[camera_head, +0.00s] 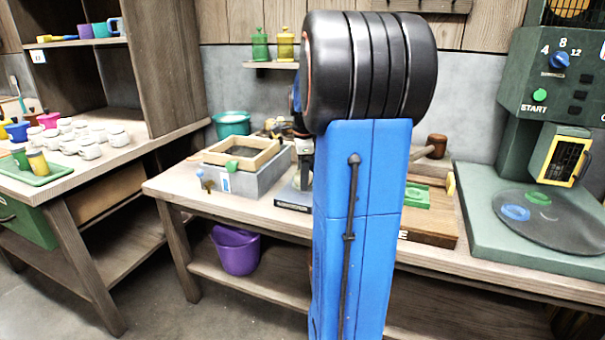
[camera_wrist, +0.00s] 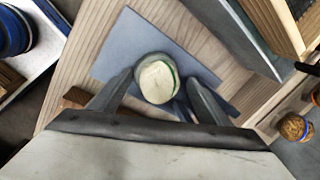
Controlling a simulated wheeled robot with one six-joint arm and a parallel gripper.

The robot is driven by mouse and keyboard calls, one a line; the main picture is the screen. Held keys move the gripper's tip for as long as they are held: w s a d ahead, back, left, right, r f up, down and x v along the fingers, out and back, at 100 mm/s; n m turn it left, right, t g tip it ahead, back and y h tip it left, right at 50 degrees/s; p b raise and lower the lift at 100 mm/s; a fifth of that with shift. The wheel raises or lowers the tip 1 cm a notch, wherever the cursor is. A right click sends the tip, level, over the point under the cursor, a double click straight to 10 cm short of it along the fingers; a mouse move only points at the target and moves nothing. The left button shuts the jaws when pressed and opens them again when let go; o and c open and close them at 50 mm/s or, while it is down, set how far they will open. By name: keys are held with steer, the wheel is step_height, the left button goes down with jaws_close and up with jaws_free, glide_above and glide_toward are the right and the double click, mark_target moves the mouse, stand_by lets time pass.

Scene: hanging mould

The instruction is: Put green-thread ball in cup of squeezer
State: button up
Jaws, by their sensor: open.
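A cream rounded ball (camera_wrist: 157,82) with a green line along its right edge shows in the wrist view, above or on a blue-grey plate (camera_wrist: 122,47). My gripper (camera_wrist: 160,88) is open, with one finger on each side of the ball. I cannot tell whether either finger touches it. In the head view my blue arm covers the middle of the bench and hides my gripper and the ball. I cannot clearly pick out the squeezer; a dark-based device (camera_head: 294,197) stands partly hidden left of my arm.
A grey box (camera_head: 262,180) with a wooden frame (camera_head: 238,157) on top stands left of my arm. A wooden board (camera_head: 440,222) with a green block (camera_head: 417,196) lies to the right. A green machine (camera_head: 550,110) stands at far right.

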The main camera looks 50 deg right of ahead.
steer(key=shift+r, duration=0.1)
step_height(320, 180, up, 17)
steer(key=s+a, duration=0.2)
steer(key=shift+s, duration=0.3)
steer(key=shift+a, duration=0.1)
steer(key=s+a+f+n, duration=0.25)
steer(key=a+n, duration=0.45)
steer(key=a, duration=0.5)
steer(key=s+a+f+n+t, duration=0.1)
steer(key=s+a+f+n, duration=0.7)
steer(key=a, duration=0.3)
steer(key=s+a+f+n+t+y, duration=0.1)
steer(key=s+a+f+n+t, duration=0.1)
steer(key=s+a+f+n, duration=0.6)
steer(key=a+f+n, duration=0.2)
steer(key=a+n, duration=0.1)
steer(key=shift+s, duration=0.15)
steer(key=shift+r, duration=0.1)
